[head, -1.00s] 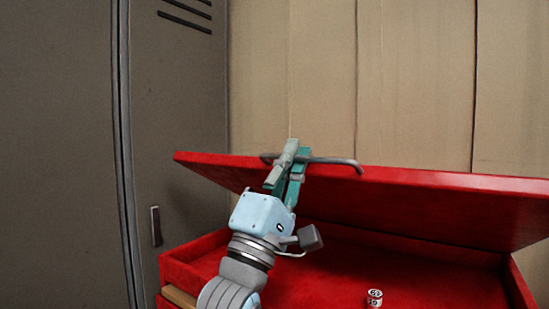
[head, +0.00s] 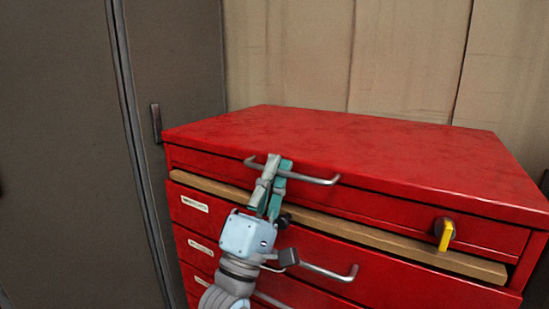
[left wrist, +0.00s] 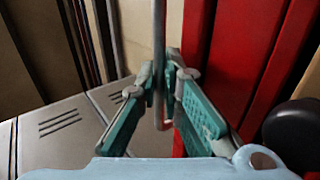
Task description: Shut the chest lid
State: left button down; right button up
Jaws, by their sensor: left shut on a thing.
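The red chest lid (head: 350,145) lies flat over the top of the red chest (head: 215,225), and the chest's inside is hidden. A grey bar handle (head: 315,180) runs along the lid's front edge. My left gripper (head: 270,165) is shut on this handle near its left part. In the left wrist view the lid handle (left wrist: 159,50) passes between the fingers of my left gripper (left wrist: 160,85). My right gripper is in neither view.
Drawers with grey handles (head: 325,271) are below. A grey locker (head: 180,70) stands at the left, and a plank wall (head: 350,60) is behind.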

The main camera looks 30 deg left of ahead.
pick_arm(q)
jog(key=shift+f, duration=0.35)
jog(key=c, duration=2)
grip_release()
jog(key=shift+w, duration=0.1)
jog(key=v, duration=1.2)
